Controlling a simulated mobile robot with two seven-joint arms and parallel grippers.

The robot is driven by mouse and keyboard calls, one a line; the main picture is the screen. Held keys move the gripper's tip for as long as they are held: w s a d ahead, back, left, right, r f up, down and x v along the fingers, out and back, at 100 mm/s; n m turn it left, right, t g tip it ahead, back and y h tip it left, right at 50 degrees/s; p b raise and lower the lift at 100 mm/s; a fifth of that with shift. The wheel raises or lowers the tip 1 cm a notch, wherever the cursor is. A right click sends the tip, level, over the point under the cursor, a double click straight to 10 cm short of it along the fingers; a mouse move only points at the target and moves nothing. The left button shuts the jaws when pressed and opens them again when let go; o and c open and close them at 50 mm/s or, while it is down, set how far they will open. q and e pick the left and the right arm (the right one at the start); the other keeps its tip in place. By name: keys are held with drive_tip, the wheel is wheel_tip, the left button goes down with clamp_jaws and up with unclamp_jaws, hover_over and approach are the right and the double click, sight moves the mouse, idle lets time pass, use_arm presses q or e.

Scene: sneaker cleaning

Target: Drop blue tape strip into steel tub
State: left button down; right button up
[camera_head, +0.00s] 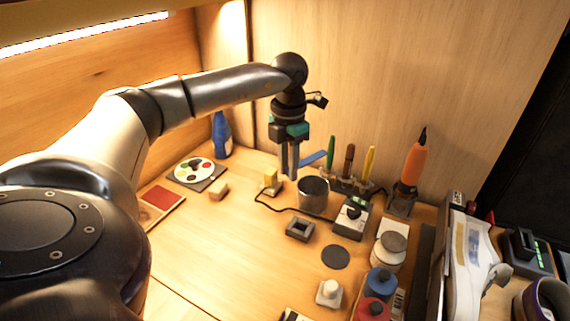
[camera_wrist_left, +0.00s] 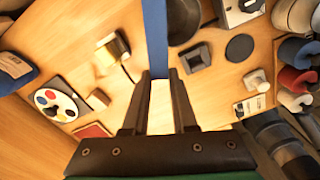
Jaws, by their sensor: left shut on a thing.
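The blue tape strip (camera_head: 314,158) sticks out to the right from my left gripper (camera_head: 290,174), whose fingers point down. In the left wrist view the strip (camera_wrist_left: 155,35) runs from the top edge to the fingertips (camera_wrist_left: 160,80). The gripper is shut on its end. The steel tub (camera_head: 313,197) stands upright on the bench, just right of and below the fingertips. The strip is in the air near the tub's far side. The tub (camera_wrist_left: 184,20) shows partly in the left wrist view, beside the strip. My right gripper is in neither view.
A pen rack (camera_head: 350,185) with upright tools stands behind the tub, with an orange tool (camera_head: 412,165) to its right. A yellow block (camera_head: 271,182) stands left of the tub. A square grey holder (camera_head: 300,229) is in front. The bench's front left is mostly clear.

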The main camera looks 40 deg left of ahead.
use_arm(q)
drive_tip(key=c, duration=0.6)
unclamp_jaws()
drive_tip(key=shift+f, duration=0.4)
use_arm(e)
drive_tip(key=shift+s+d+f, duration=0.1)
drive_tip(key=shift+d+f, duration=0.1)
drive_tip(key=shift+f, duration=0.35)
use_arm(q)
drive_tip(key=shift+r+p, duration=2.4)
drive_tip(key=shift+r, duration=5.55)
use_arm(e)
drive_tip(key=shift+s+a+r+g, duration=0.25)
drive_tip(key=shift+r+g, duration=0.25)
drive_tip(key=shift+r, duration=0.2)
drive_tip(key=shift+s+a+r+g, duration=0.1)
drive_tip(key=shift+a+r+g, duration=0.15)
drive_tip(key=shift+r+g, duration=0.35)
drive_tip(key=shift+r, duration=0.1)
